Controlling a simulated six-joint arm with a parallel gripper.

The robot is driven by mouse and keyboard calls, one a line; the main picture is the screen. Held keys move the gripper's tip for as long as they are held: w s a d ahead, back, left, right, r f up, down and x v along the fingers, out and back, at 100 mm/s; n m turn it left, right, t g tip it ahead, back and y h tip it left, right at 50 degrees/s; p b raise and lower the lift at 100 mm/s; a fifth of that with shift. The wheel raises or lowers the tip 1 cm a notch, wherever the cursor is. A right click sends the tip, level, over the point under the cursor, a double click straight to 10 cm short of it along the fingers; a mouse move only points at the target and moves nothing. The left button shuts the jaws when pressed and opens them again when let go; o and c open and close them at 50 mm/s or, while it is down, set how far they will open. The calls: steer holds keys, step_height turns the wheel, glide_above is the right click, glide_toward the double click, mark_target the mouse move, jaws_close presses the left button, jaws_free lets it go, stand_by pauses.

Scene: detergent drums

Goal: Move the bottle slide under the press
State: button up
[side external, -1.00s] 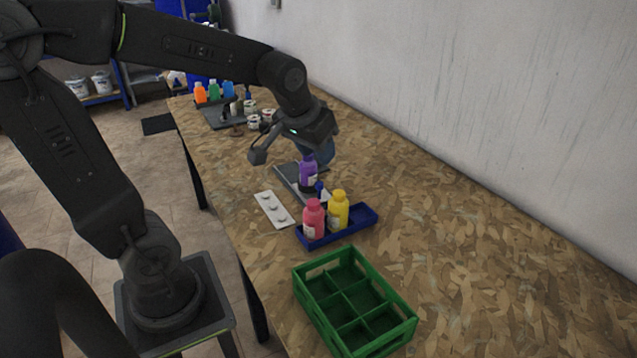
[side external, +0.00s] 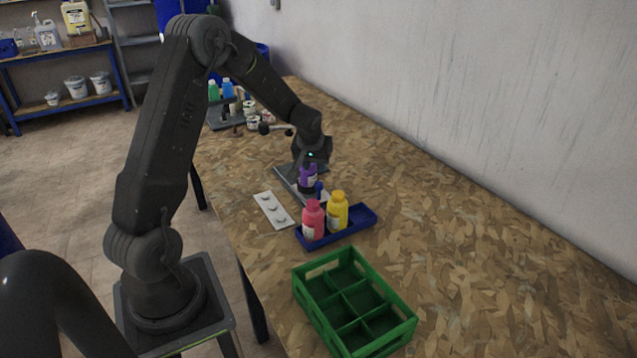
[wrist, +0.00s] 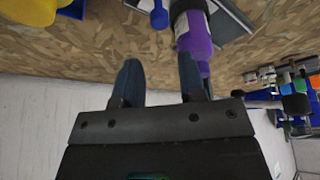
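A purple bottle (side external: 308,178) stands on the grey base plate (side external: 283,172) on the bench. A small blue knob (side external: 319,189), probably the slide's handle, is just in front of it; the slide itself is mostly hidden. The knob also shows in the wrist view (wrist: 159,18), with the purple bottle (wrist: 193,38) right of it. My gripper (wrist: 160,75) is open and empty, its fingers apart; the bottle shows by the right finger, contact unclear. In the side view my gripper hides the area behind the bottle. A dark lever with ball ends (side external: 265,128), perhaps the press's, shows behind.
A blue tray (side external: 368,216) holds a pink bottle (side external: 313,220) and a yellow bottle (side external: 337,211). A white plate with round spots (side external: 272,210) lies left. An empty green crate (side external: 390,345) stands in front. The bench's right side is clear.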

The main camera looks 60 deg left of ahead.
mark_target(319, 183)
steer(key=x, duration=0.9)
steer(key=shift+f, duration=0.1)
steer(key=shift+c, duration=0.2)
jaws_close()
